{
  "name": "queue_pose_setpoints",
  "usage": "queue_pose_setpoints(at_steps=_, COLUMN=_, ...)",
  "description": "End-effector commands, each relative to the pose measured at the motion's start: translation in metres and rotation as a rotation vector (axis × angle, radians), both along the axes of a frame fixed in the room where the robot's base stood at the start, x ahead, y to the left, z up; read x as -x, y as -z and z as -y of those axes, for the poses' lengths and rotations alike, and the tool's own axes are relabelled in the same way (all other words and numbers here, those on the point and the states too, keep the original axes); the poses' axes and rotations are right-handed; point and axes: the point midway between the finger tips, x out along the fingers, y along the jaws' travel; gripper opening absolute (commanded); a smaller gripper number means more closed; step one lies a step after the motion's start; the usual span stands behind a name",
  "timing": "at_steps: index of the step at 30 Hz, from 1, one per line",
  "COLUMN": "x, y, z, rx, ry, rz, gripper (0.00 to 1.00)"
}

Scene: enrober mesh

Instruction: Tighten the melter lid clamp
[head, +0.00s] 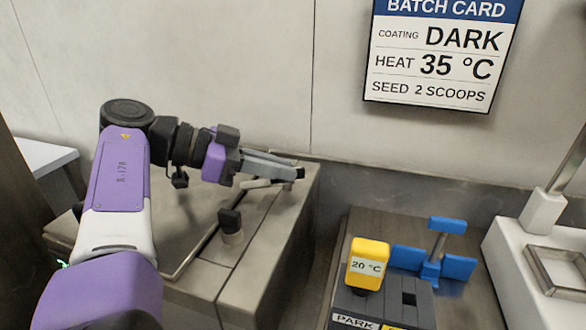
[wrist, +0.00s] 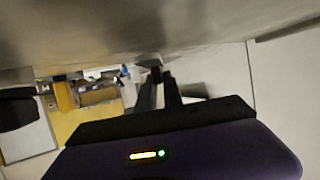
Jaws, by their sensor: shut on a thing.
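My gripper (head: 297,173) reaches right over the steel melter top, its long fingers close together. In the wrist view my gripper (wrist: 160,70) shows two dark fingers near each other. A pale bar, apparently the lid clamp's lever (head: 258,184), lies just under and beside the fingers at the back edge of the melter. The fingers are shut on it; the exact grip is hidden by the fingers. The melter lid (head: 188,236) is a flat steel plate, partly hidden behind my arm. A black knob on a pale round base (head: 231,222) stands upright in front of the gripper.
To the right stand a yellow 20 °C tag (head: 367,262) on a dark block marked PARK (head: 355,321), a blue-handled fixture (head: 431,267) and a white machine (head: 525,268). A batch card (head: 442,50) hangs on the back wall, reading DARK, 35 °C, 2 scoops.

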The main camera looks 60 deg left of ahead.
Motion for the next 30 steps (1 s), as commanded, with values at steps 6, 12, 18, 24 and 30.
queue_pose_setpoints(at_steps=6, x=0.0044, y=0.0003, z=-0.0022, rx=0.0, ry=0.001, rz=-0.002, gripper=0.0)
queue_pose_setpoints(at_steps=12, x=0.0044, y=0.0005, z=-0.0021, rx=0.0, ry=0.001, rz=-0.002, gripper=0.0)
queue_pose_setpoints(at_steps=18, x=0.0041, y=0.0006, z=-0.002, rx=0.0, ry=0.002, rz=-0.002, gripper=0.19)
queue_pose_setpoints(at_steps=24, x=0.0045, y=0.0004, z=-0.0022, rx=0.0, ry=0.001, rz=-0.001, gripper=0.33)
queue_pose_setpoints(at_steps=30, x=0.0042, y=0.0001, z=-0.0022, rx=0.0, ry=0.001, rz=-0.001, gripper=0.33)
